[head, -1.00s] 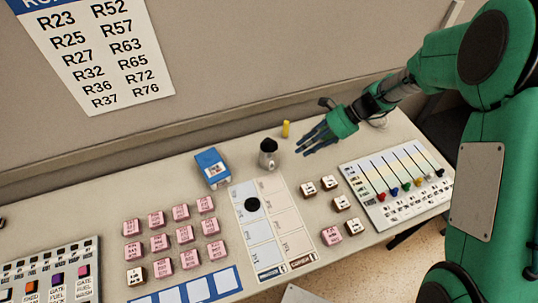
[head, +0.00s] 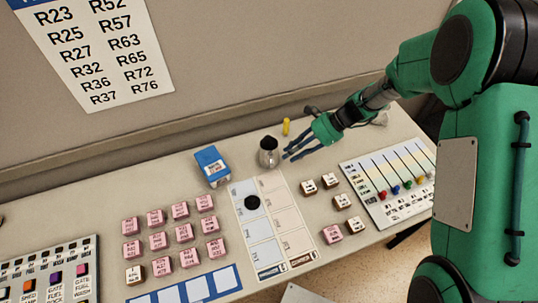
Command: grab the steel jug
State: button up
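The steel jug (head: 268,154) stands upright on the table behind the top of the white card with marked squares. It looks grey and shiny with a dark mouth. My gripper (head: 287,153) is just to the right of the jug, its dark fingers pointing left at it. The fingers look spread, with a gap between them, and nothing shows between them. A small gap seems to separate the fingertips from the jug; whether they touch is hard to tell.
A blue box (head: 211,166) stands left of the jug, and a yellow cylinder (head: 286,127) stands behind it. Pink blocks (head: 183,233) lie front left. A slider panel (head: 393,180) and several small blocks (head: 331,181) lie right. The marked card (head: 273,213) has a black disc on it.

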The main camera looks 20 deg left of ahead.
aim_at(273, 165)
jog(key=shift+x, duration=1.5)
jog(key=shift+b+x, duration=1.05)
jog(key=shift+x, duration=0.95)
jog(key=shift+s+a+f, duration=0.25)
jog(key=shift+f, duration=0.3)
grip_shut()
